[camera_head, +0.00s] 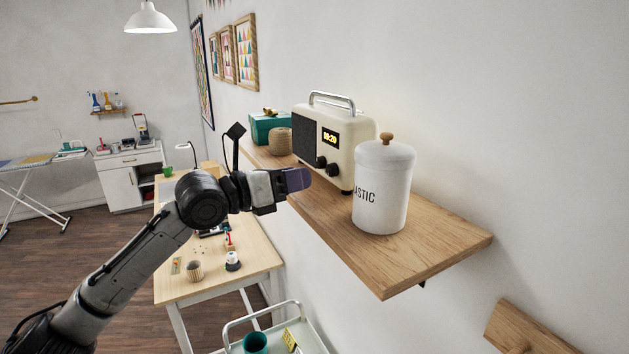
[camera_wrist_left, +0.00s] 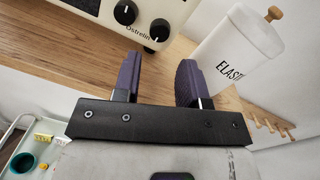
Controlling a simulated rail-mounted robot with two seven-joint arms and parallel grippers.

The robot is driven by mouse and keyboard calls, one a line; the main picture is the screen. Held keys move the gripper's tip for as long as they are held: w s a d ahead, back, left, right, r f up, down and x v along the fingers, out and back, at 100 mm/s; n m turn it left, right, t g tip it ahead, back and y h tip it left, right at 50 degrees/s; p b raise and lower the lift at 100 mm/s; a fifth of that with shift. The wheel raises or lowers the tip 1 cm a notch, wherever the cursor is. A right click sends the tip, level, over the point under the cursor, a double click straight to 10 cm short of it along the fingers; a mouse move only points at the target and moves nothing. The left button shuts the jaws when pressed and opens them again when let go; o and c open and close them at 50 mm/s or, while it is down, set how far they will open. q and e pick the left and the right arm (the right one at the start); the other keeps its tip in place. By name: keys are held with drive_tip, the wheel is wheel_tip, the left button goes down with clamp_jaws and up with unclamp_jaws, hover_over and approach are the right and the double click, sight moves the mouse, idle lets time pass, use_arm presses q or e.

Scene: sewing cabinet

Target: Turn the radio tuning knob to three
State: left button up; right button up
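The cream radio (camera_head: 350,130) stands on a wooden wall shelf, with a dark speaker grille, a lit display and two black knobs on its front. The knobs (camera_head: 326,165) face my left gripper. In the left wrist view the two knobs (camera_wrist_left: 142,21) show at the top, each with a light mark; I cannot tell which one tunes or read any scale. My left gripper (camera_head: 297,180) is just in front of the radio, apart from the knobs. In the left wrist view its purple fingers (camera_wrist_left: 160,85) are spread with nothing between them. My right gripper is not in view.
A white lidded canister (camera_head: 383,190) stands on the shelf (camera_head: 430,245) right of the radio. A twine roll (camera_head: 280,141) and teal box (camera_head: 268,127) stand on its far side. Below are a wooden table (camera_head: 255,252) and a trolley (camera_head: 310,343). Pegs (camera_wrist_left: 268,123) are on the wall.

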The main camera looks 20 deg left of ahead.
use_arm(q)
drive_tip(key=b+v, duration=0.1)
drive_tip(key=v, duration=0.6)
drive_tip(key=shift+s+a+b, duration=0.2)
drive_tip(key=shift+b, duration=0.15)
